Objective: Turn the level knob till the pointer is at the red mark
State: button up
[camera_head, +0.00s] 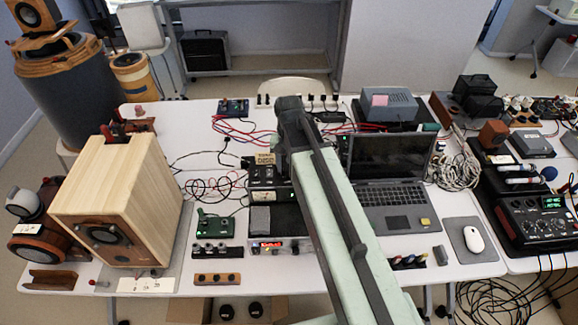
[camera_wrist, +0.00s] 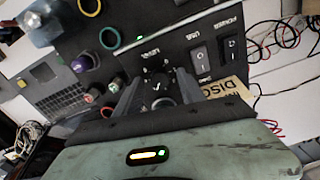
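The level knob (camera_wrist: 160,90) is a small dark knob with a pale pointer line, below a "LEVEL" label on a dark panel (camera_wrist: 175,35) in the wrist view. My gripper (camera_wrist: 160,76) has one grey finger on each side of the knob. I cannot tell whether the fingers touch it. No red mark can be made out around the knob. In the head view the black device (camera_head: 262,176) stands mid-table, partly behind my arm; the knob cannot be made out there.
Two rocker switches (camera_wrist: 212,52) sit right of the knob in the wrist view, above a cardboard tag (camera_wrist: 222,88). A laptop (camera_head: 388,168) and wooden speaker (camera_head: 110,205) flank the device.

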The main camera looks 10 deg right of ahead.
notch_tip(320, 180, up, 8)
jog(key=p, duration=0.8)
jog(key=shift+f, duration=0.1)
